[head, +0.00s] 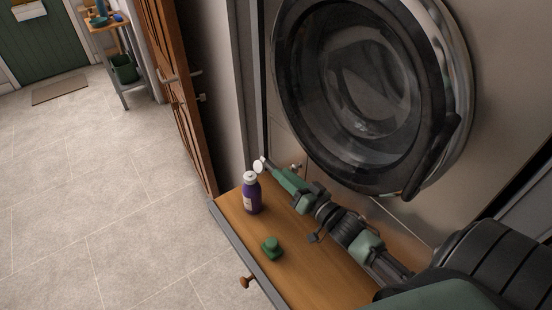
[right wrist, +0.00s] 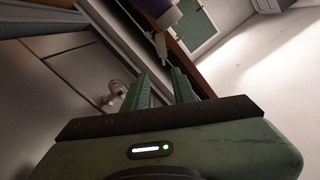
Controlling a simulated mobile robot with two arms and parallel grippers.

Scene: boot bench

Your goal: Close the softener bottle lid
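The purple softener bottle (head: 252,197) stands upright on the wooden bench top (head: 318,262) near its far left end. Its white lid (head: 258,166) is flipped up, open, on the side toward my right gripper (head: 270,166). In the right wrist view the bottle's purple body (right wrist: 154,6) shows at the top edge, with the lid (right wrist: 161,45) hanging just beyond the fingertips. The right gripper's two green fingers (right wrist: 161,76) are apart with nothing between them. Whether a finger touches the lid, I cannot tell. My left gripper is not in view.
A small green object (head: 271,247) lies on the bench in front of the bottle. A washing machine with a round glass door (head: 365,95) stands behind the bench. A wooden door (head: 172,80) stands at the left, with open tiled floor (head: 90,190) beside it.

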